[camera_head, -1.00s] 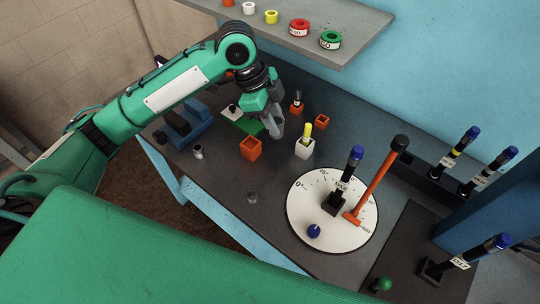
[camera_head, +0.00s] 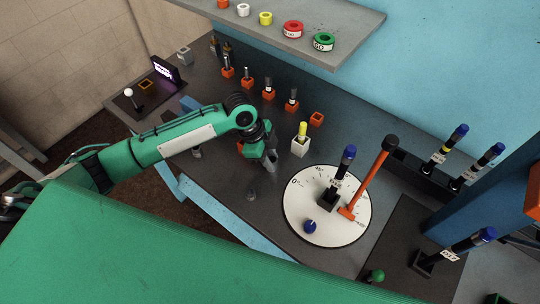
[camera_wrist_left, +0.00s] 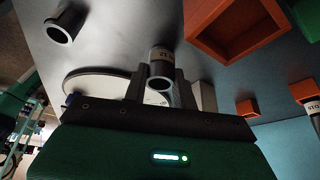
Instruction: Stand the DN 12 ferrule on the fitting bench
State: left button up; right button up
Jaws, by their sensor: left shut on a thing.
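My left gripper (camera_head: 269,163) is shut on a short grey ferrule, over the dark bench (camera_head: 225,180) just left of the white dial. In the left wrist view the held ferrule (camera_wrist_left: 160,66) sits between the fingers, its open end facing the camera. It has a pale label too small to read surely. I cannot tell whether it touches the bench. Another small grey piece (camera_head: 251,194) stands on the bench in front of the gripper. A grey tube-shaped piece also shows in the left wrist view (camera_wrist_left: 63,27). My right gripper is not in view.
A round white dial (camera_head: 300,225) with an orange lever (camera_head: 368,180) lies to the right. A white holder (camera_head: 300,147) with a yellow-topped piece stands behind the gripper. Several orange sockets line the back, one empty (camera_head: 317,118). An orange box (camera_wrist_left: 235,28) is close by.

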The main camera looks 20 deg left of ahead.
pick_arm(q)
jog(key=shift+f, duration=0.1)
jog(key=o, duration=1)
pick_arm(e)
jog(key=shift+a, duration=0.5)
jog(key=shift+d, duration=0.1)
pick_arm(q)
jog(key=shift+r, duration=0.2)
jog(key=shift+a+r, duration=0.15)
jog(key=shift+r, duration=0.15)
jog(key=b+v, duration=0.2)
jog(key=v, duration=0.9)
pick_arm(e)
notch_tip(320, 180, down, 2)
